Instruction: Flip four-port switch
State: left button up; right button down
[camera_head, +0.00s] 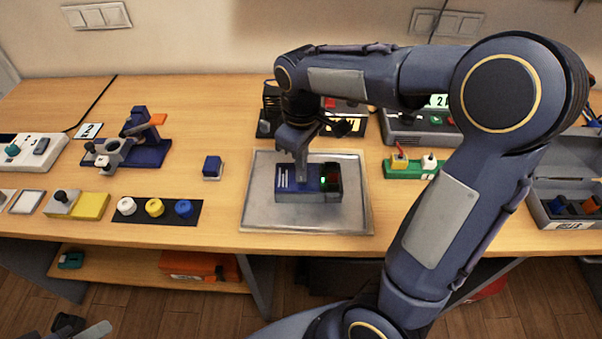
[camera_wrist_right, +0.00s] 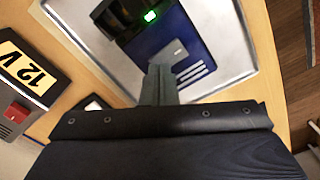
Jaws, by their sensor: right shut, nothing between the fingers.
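A blue-topped grey box (camera_head: 300,196), which I take to be the four-port switch, sits on the metal tray (camera_head: 262,215). It has white stripes at its left, a lit green light (camera_head: 323,182) and a dark red-black part at its right end. It also shows in the wrist view (camera_wrist_right: 200,40), with the lit green light (camera_wrist_right: 150,16). My right gripper (camera_head: 301,180) is shut and empty, pointing down at the blue top. Its fingertips (camera_wrist_right: 160,72) appear over the panel beside the stripes; I cannot tell whether they touch. A part of my left gripper (camera_head: 85,329) shows at the bottom left edge.
A small blue block (camera_head: 212,167) stands left of the tray. A black strip with white, yellow and blue knobs (camera_head: 154,208) lies further left. A green base with switches (camera_head: 412,168) stands right, partly near my arm. A 12 V sign (camera_wrist_right: 27,72) shows in the wrist view.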

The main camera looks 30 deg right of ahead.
jog(key=shift+f+b, duration=0.4)
jog(key=shift+f, duration=0.2)
notch_tip(320, 180, up, 7)
jog(key=p, duration=0.6)
jog(key=shift+r, duration=0.1)
dwell(0.5)
jog(key=s+a+m+t+y, duration=0.2)
jog(key=s+m, duration=0.1)
jog(key=s, duration=0.5)
jog(key=s+a+r+m+t+y, duration=0.1)
jog(key=s+a+m+t, duration=0.1)
jog(key=s, duration=0.7)
jog(key=m+t, duration=0.1)
jog(key=m, duration=0.1)
jog(key=shift+r+m+t+y, duration=0.15)
jog(key=shift+m+t+y, duration=0.15)
jog(key=shift+y, duration=0.1)
